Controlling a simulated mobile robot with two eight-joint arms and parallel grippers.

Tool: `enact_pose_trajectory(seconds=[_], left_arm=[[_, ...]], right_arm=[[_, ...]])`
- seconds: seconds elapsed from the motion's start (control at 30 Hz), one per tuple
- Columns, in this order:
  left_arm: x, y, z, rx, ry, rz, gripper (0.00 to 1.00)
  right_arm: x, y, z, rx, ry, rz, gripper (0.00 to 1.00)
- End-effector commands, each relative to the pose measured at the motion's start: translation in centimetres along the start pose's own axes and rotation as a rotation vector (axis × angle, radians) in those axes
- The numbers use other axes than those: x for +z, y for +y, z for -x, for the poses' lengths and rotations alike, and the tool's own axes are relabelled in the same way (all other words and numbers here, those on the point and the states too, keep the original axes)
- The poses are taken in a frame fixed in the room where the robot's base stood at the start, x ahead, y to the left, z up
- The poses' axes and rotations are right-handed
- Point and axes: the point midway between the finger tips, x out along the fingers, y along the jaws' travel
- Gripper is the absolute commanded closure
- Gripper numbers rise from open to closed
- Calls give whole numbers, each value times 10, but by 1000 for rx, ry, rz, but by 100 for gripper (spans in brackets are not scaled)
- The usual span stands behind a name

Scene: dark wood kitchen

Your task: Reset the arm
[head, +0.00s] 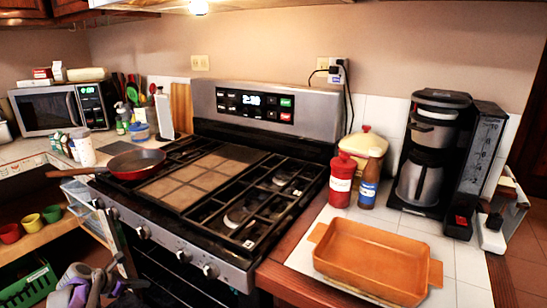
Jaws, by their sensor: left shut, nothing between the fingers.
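My left gripper (104,277), grey with purple parts, is at the bottom left corner of the head view. It is low in front of the stove (195,250), below the level of the cooktop. Its fingers are shut and nothing shows between them. The lower part of the arm is cut off by the picture's edge. My right gripper is not in view.
A red frying pan (136,163) sits on the stove, its handle sticking out left. An orange baking dish (372,262) lies on the right counter near red and brown bottles and a coffee maker (432,150). Shelves with small bowls (32,222) are at left.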

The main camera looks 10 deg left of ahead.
Motion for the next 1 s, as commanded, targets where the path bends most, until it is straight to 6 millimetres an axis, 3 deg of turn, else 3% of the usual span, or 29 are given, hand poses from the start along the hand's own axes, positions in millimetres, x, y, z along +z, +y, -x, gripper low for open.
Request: enact_pose_trajectory(seconds=[0.17, 0.23, 0.47, 0.7, 0.8, 1.0], left_arm=[[31, -73, 8, -44, 76, -310, 100], [40, -113, 15, -72, 114, -490, 100], [42, -236, 50, -179, 212, -1094, 100], [3, -344, 96, -313, 270, -1738, 100], [-21, -378, 112, -369, 283, -1988, 100], [-65, -420, 134, -458, 293, -2374, 100]], right_arm=[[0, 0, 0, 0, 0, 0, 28], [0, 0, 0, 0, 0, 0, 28], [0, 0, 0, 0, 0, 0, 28], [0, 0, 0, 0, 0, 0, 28], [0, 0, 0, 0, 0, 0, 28], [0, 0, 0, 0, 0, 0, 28]])
